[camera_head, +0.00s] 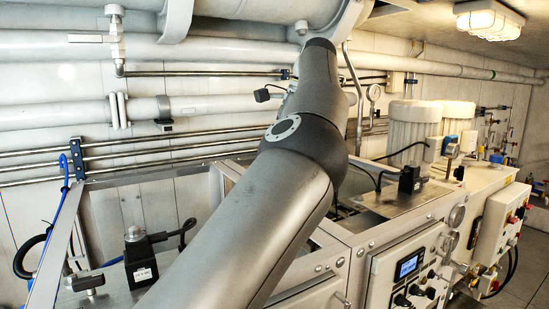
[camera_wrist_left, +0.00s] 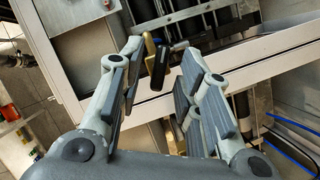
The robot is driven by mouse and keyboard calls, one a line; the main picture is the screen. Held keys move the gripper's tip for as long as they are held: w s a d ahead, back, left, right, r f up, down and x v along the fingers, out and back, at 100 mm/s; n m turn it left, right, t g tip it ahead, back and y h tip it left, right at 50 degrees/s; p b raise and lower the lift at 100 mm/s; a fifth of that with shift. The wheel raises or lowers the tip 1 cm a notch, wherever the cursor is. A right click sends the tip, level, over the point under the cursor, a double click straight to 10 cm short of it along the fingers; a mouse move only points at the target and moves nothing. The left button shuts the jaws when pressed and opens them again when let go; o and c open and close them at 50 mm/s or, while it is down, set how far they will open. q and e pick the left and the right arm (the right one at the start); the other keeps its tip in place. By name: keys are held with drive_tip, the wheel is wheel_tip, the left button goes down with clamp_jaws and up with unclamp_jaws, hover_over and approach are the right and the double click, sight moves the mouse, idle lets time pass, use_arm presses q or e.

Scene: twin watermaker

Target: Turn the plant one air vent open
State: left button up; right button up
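A small brass valve (camera_wrist_left: 150,48) with a dark lever handle (camera_wrist_left: 160,70) shows in the left wrist view, in front of the metal frame. Its label is not visible, so I cannot tell for certain that it is the plant one air vent. My left gripper (camera_wrist_left: 161,57) is open, with one finger on each side of the valve and handle. Gaps show on both sides of the handle, and the fingers do not appear to grip it. In the head view a large grey arm link of mine crosses the middle and the gripper is hidden. My right gripper is not in view.
White pipes (camera_head: 210,52) and thin steel rails run along the wall. A black solenoid block (camera_head: 140,262) stands at lower left. The control panel (camera_head: 408,267) is right of my arm, with white motors (camera_head: 412,128) behind. A steel frame beam (camera_wrist_left: 220,82) crosses near the fingers.

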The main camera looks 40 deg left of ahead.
use_arm(q)
drive_tip(key=shift+s+f+m+t, duration=0.15)
drive_tip(key=shift+m+t, duration=0.15)
drive_tip(key=shift+m, duration=0.8)
